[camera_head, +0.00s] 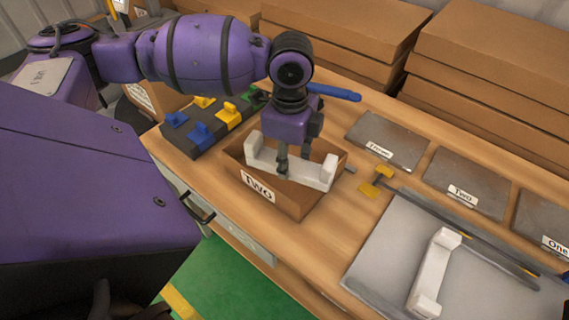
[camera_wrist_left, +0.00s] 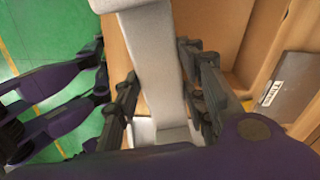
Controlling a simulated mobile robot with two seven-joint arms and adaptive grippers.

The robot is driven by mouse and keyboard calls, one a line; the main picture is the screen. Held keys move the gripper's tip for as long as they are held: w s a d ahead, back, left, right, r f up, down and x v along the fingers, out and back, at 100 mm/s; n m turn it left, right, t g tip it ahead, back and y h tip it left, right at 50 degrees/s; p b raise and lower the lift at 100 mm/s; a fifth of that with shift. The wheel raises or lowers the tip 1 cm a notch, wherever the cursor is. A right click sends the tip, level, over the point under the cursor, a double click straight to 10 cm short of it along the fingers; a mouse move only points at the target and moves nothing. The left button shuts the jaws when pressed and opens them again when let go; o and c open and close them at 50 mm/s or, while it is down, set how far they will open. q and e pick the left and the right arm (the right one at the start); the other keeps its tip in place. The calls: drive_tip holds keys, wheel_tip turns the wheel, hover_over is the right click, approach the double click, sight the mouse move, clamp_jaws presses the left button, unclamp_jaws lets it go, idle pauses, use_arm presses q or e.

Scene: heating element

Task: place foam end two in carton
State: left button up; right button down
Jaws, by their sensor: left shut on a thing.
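A white foam end (camera_head: 308,172) with raised blocks at both ends is held in my left gripper (camera_head: 283,165). The fingers are shut on its middle bar from above. The foam lies lengthwise over the open mouth of the brown carton labelled Two (camera_head: 285,195); I cannot tell how far it sits below the rim. In the left wrist view the foam (camera_wrist_left: 152,60) runs between the two dark fingers (camera_wrist_left: 165,100). A second white foam end (camera_head: 433,275) lies on a grey sheet at the lower right. Purple and dark parts at the wrist view's left edge may be my right gripper (camera_wrist_left: 95,85).
A black tray with yellow, blue and green pieces (camera_head: 203,127) is left of the carton. A yellow-ended rod (camera_head: 376,183) is to its right. Flat grey plates (camera_head: 388,143) lie further right. Stacked brown boxes (camera_head: 490,55) stand behind. The bench front edge borders green floor.

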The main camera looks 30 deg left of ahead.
use_arm(q)
drive_tip(key=a+m, duration=0.1)
drive_tip(key=f+m, duration=0.1)
drive_tip(key=m, duration=0.1)
drive_tip(key=shift+w+a, duration=0.2)
drive_tip(key=shift+a, duration=0.2)
drive_tip(key=w+a+f, duration=0.2)
drive_tip(key=w+f, duration=0.1)
drive_tip(key=w+a+f+b, duration=0.1)
drive_tip(key=w+a+f, duration=0.2)
drive_tip(key=w, duration=0.1)
drive_tip(key=w+a+f, duration=0.2)
drive_tip(key=w+f, duration=0.1)
drive_tip(key=w, duration=0.1)
drive_tip(key=shift+a+f, duration=0.1)
drive_tip(key=shift+a, duration=0.25)
drive_tip(key=shift+a+f, duration=0.1)
drive_tip(key=shift+f, duration=0.1)
drive_tip(key=shift+w+a+f+b, duration=0.15)
drive_tip(key=shift+f+b, duration=0.15)
drive_tip(key=shift+f, duration=1.35)
drive_tip(key=o, duration=0.7)
drive_tip(key=shift+f, duration=0.2)
drive_tip(key=o, duration=0.4)
